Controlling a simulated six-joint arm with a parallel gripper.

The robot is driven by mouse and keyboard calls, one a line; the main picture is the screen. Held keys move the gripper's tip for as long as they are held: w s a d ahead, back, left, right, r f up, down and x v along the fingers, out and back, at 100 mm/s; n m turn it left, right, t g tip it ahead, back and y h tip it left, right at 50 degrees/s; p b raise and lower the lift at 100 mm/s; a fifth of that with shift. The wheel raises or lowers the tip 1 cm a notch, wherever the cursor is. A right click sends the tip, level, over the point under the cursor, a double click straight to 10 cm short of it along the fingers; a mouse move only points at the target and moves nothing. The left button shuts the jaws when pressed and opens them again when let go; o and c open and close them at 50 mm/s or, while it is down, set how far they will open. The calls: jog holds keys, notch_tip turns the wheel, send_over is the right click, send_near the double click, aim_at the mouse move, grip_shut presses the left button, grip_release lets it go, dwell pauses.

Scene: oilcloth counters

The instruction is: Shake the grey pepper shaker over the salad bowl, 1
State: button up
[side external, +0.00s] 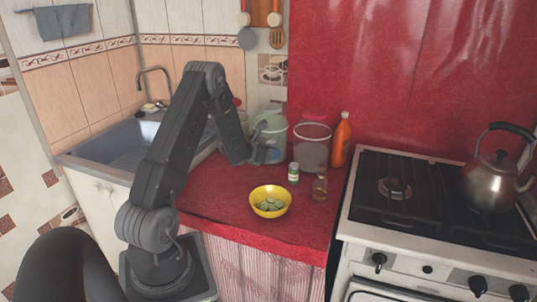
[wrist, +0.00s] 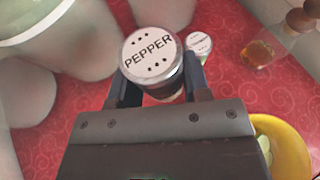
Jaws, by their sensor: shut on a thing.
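The pepper shaker (wrist: 152,54) shows in the wrist view with its white, black-lettered "PEPPER" lid facing the camera. It sits between the two fingers of my gripper (wrist: 156,82), which is shut on it. Its lower body is mostly hidden, and I cannot tell whether its base touches the counter. In the side view my gripper (side external: 262,157) is behind and left of the small jars, and the shaker is hard to make out there. The yellow salad bowl (side external: 270,212) holds green pieces and stands nearer the counter front. Its rim shows in the wrist view's lower right (wrist: 290,150).
Pale buckets (side external: 312,152) and an orange bottle (side external: 341,140) stand at the back. The stove (side external: 410,215) is right, the sink (side external: 130,143) left. Red cloth left of the bowl is clear.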

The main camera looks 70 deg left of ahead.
jog(key=s+d+n+h, duration=0.15)
jog(key=s+d, duration=0.25)
jog(key=d, duration=0.5)
jog(key=s+d+n+h, duration=0.15)
jog(key=s+d, duration=0.25)
jog(key=d, duration=0.4)
jog(key=f+n+h, duration=0.1)
jog(key=f, duration=0.1)
jog(key=f+n+h, duration=0.1)
jog(key=f, duration=0.1)
jog(key=d+f+n+h, duration=0.1)
jog(key=f, duration=0.1)
jog(key=shift+w+d+n, duration=0.1)
jog(key=shift+w+n, duration=0.15)
jog(key=shift+n, duration=0.35)
jog(key=shift+d+r+n+h, duration=0.1)
jog(key=shift+r+n+h, duration=0.2)
jog(key=shift+n+h, duration=0.3)
jog(key=shift+d+r+n+h, duration=0.1)
jog(key=shift+r+n+h, duration=0.2)
jog(key=shift+n+h, duration=0.3)
jog(key=r+n+t+h, duration=0.1)
jog(key=n, duration=0.1)
jog(key=shift+r+n+h, duration=0.2)
jog(key=shift+n+h, duration=0.1)
jog(key=shift+h, duration=0.1)
